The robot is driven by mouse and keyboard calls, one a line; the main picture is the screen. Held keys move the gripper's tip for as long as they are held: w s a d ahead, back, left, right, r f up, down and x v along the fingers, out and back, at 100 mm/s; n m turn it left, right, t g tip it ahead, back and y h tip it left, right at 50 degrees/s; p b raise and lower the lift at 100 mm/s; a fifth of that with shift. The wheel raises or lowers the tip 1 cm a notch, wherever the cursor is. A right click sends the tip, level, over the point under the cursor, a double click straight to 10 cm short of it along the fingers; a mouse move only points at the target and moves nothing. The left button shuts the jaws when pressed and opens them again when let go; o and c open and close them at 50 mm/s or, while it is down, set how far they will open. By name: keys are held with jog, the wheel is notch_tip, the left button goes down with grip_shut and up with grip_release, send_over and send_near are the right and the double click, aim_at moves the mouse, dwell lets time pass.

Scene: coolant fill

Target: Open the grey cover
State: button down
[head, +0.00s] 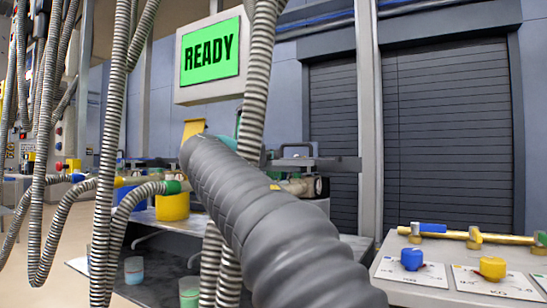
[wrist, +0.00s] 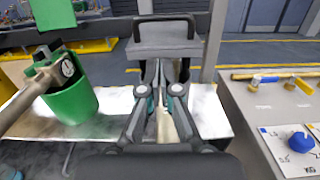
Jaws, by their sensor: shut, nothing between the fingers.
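The grey cover (wrist: 165,45) is a flat-fronted block with a dark upright handle (wrist: 165,18) on top, straight ahead in the wrist view. It looks level and closed, though its lower part is hidden behind my fingers. My gripper (wrist: 163,66) is shut and empty, its fingers pointing at the front of the cover below the handle. I cannot tell whether the fingertips touch it. In the head view a grey cover with a dark handle (head: 296,146) shows behind my sleeved arm, which hides my gripper there.
A green bucket (wrist: 72,105) with a metal nozzle (wrist: 42,78) in front of it stands left on the pale bench. A panel with a blue knob (wrist: 301,140) and a yellow-blue lever (wrist: 270,76) is at right. Hoses hang at left. A screen (head: 211,53) reads READY.

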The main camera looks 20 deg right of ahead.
jog(key=shift+w+d+r, duration=0.2)
jog(key=shift+w+d, duration=0.05)
jog(key=p+x, duration=0.1)
jog(key=x, duration=0.8)
jog(key=shift+w+d, duration=0.1)
jog(key=shift+d, duration=0.05)
jog(key=shift+r, duration=0.2)
